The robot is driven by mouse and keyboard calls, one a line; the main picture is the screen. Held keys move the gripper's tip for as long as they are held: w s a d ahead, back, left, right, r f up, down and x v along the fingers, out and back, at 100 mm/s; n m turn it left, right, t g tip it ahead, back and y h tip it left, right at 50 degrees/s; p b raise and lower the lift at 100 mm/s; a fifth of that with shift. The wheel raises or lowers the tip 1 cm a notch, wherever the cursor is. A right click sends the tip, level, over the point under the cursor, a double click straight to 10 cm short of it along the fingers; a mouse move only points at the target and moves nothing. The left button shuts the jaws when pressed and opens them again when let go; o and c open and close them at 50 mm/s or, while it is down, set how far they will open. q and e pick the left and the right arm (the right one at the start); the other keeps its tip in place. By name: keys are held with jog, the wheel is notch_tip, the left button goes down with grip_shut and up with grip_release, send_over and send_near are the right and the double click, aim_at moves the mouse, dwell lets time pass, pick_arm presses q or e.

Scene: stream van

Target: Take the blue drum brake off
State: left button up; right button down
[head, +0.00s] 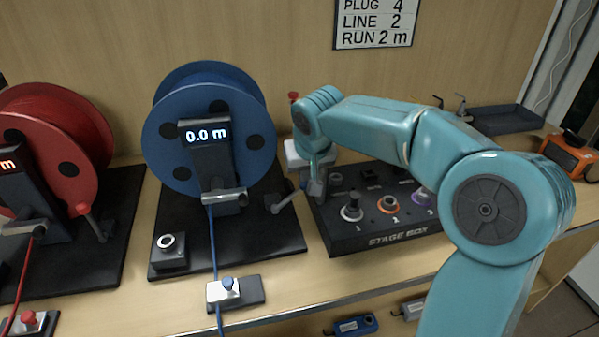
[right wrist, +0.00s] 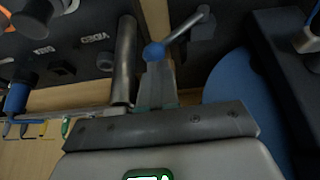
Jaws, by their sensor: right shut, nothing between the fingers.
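The blue drum (head: 165,130) stands upright on a black base and its display reads 0.0 m. Its brake lever (head: 286,201) rises from the base at the drum's right, slanting up to the right. In the head view the lever's upper end is hidden at my right gripper (head: 316,187). The right wrist view shows the lever's rod (right wrist: 186,27) and its blue knob (right wrist: 154,52) close by the fingers of the right gripper (right wrist: 142,70). The gripper is shut with nothing held; I cannot tell whether it touches the knob. My left gripper is out of view.
The stage box (head: 400,238), with several sockets, stands right of the lever. The red drum (head: 75,125) is at the left. A white block with a blue plug (head: 227,285) lies in front on a dark plate. An orange device (head: 567,153) sits far right.

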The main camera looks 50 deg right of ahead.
jog(key=shift+s+d, duration=0.1)
jog(key=shift+s, duration=0.05)
dwell(0.4)
jog(key=p+v, duration=0.3)
jog(key=v, duration=1.3)
jog(key=shift+r, duration=0.1)
